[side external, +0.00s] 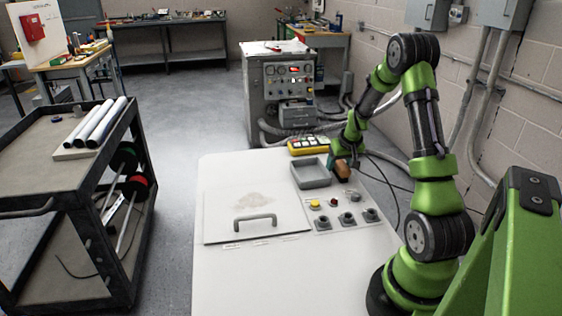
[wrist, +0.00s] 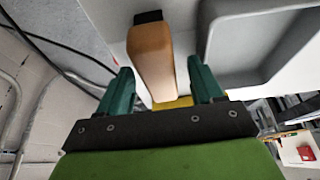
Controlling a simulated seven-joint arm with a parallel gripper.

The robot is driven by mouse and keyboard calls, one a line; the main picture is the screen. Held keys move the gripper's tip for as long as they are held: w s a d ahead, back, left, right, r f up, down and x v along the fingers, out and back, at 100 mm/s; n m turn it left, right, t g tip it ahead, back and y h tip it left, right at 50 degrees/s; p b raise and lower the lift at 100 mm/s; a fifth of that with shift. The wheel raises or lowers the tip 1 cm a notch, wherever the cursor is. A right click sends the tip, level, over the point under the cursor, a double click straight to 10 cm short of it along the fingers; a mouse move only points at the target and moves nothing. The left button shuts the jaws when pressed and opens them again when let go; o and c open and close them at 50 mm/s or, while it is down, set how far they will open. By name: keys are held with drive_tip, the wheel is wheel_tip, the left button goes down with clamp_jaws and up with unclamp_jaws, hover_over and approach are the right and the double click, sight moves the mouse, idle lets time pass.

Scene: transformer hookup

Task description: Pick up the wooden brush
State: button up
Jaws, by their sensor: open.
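The wooden brush (wrist: 152,60) is an orange-brown block with a dark end, in the upper middle of the wrist view. In the side external view the brush (side external: 342,173) is a small brown patch just right of the grey tray, below the arm's end. My gripper (wrist: 162,68) is open, with one teal finger on each side of the brush. Gaps show between the fingers and the brush, so it is not clasped. In the side external view my gripper (side external: 343,160) is right above the brush, and its fingers are hard to make out.
The grey tray (side external: 313,184) is close beside the brush; its rim (wrist: 222,60) also shows in the wrist view. A yellow button box (side external: 309,146) sits at the table's far edge. A panel with a handle (side external: 255,221) and several knobs lie nearer. Cables hang behind the table.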

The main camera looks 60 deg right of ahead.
sight(341, 162)
drive_tip(key=shift+f, duration=0.25)
idle(0.3)
drive_tip(key=c, duration=1.1)
drive_tip(key=shift+r, duration=0.15)
drive_tip(key=shift+r, duration=0.55)
wheel_tip(341, 162, up, 3)
drive_tip(key=shift+f, duration=0.2)
drive_tip(key=s+a, duration=0.3)
drive_tip(key=a, duration=0.1)
drive_tip(key=s+a+r, duration=0.1)
drive_tip(key=s+a, duration=0.6)
drive_tip(key=a, duration=0.1)
drive_tip(key=shift+s+r, duration=0.3)
drive_tip(key=shift+s, duration=0.05)
